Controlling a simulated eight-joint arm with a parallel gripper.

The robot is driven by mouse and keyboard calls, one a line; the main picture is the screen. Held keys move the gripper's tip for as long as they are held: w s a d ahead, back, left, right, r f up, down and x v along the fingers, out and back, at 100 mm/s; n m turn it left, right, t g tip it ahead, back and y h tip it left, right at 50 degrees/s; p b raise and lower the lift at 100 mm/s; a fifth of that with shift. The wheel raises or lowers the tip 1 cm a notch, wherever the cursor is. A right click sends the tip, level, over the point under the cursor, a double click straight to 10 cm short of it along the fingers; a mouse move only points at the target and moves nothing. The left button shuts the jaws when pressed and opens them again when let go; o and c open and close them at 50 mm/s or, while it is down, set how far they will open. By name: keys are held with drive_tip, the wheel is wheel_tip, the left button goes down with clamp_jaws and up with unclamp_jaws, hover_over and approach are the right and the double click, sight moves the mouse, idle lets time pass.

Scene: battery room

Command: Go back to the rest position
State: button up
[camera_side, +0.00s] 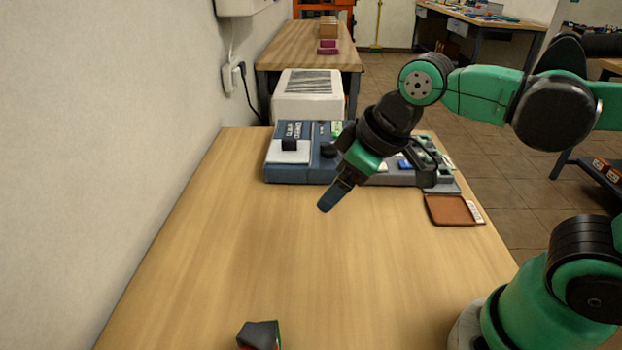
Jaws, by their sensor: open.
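My gripper (328,200) is at the end of my green and black arm, tilted down and to the left. It hangs over the wooden table, in front of a blue device. It is open, though the gap between its fingers is hard to see from this side. Nothing shows between its fingers, and it appears apart from the table and the objects on it.
The blue device (274,172), with a white panel and several small parts, stands at the table's far end. A dark grey object (258,333) sits at the near edge. The wooden table's (230,250) middle is clear.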

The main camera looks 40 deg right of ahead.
drive_tip(key=d+m, duration=0.2)
drive_tip(key=d+f+m+t+h, duration=0.1)
drive_tip(key=d+m, duration=0.1)
drive_tip(key=shift+s+d+f, duration=0.2)
idle(0.9)
